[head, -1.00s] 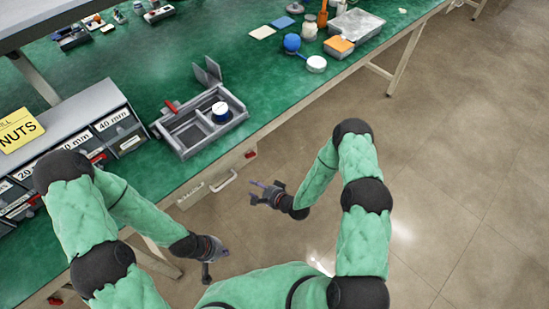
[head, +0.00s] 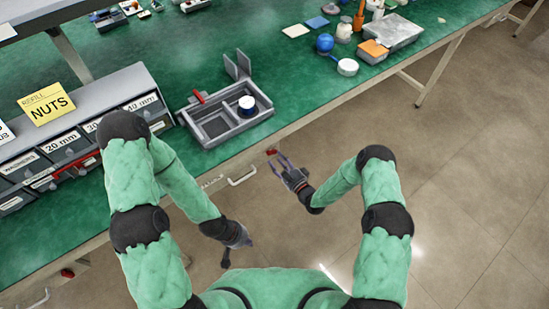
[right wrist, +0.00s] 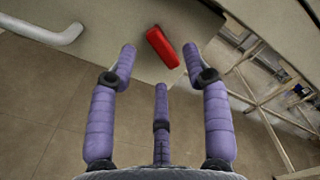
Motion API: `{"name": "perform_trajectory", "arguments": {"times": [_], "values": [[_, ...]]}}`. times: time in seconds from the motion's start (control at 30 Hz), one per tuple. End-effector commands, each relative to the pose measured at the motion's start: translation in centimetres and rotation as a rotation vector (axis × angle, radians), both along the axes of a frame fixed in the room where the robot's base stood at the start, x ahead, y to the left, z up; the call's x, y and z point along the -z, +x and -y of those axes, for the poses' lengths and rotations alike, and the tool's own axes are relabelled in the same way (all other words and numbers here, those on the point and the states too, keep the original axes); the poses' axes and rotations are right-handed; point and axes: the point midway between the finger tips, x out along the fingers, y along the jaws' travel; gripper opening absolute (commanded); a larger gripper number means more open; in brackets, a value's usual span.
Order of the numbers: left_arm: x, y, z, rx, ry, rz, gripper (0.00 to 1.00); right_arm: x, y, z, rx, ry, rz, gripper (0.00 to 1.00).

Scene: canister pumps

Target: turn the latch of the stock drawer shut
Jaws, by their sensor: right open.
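The red latch (head: 271,152) sits on the front under the green bench top, right of the pale drawer handle (head: 242,178). In the right wrist view the latch (right wrist: 162,47) is a short red bar lying at a slant on the beige front, and the handle (right wrist: 45,33) is at upper left. My right gripper (head: 280,163) is open and empty, its fingers pointing at the latch. In the wrist view the latch lies just beyond and between the fingertips, with no visible contact. My left gripper (head: 238,254) hangs low, its fingers apart and empty.
On the bench (head: 180,80) stand a grey divided tray (head: 215,139) with a white-topped canister (head: 247,104), and a grey bin cabinet (head: 95,97) at left with a yellow "NUTS" card (head: 46,103). The floor right of my right arm is clear.

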Motion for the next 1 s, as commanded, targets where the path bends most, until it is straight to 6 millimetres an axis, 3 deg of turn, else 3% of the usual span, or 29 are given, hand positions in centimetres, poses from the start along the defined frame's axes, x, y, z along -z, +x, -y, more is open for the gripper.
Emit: {"name": "perform_trajectory", "arguments": {"times": [0.23, 0.6, 0.8, 1.0], "values": [[0.8, 0.0, 0.0, 0.000, 0.000, 0.000, 0.00, 0.1, 2.2, -1.6, -0.001, -0.001, 0.001, 0.49], [0.8, 0.0, 0.0, 0.000, 0.000, 0.000, 0.00, 0.0, 2.5, -1.9, 0.000, -0.001, -0.001, 0.49], [0.8, 0.0, 0.0, 0.000, 0.000, 0.000, 0.00, 0.0, 2.5, -1.9, 0.000, -0.001, -0.001, 0.00], [0.9, 0.0, 0.0, 0.000, 0.000, 0.000, 0.00, 0.0, 2.5, -1.9, 0.000, -0.004, 0.001, 0.00]]}}
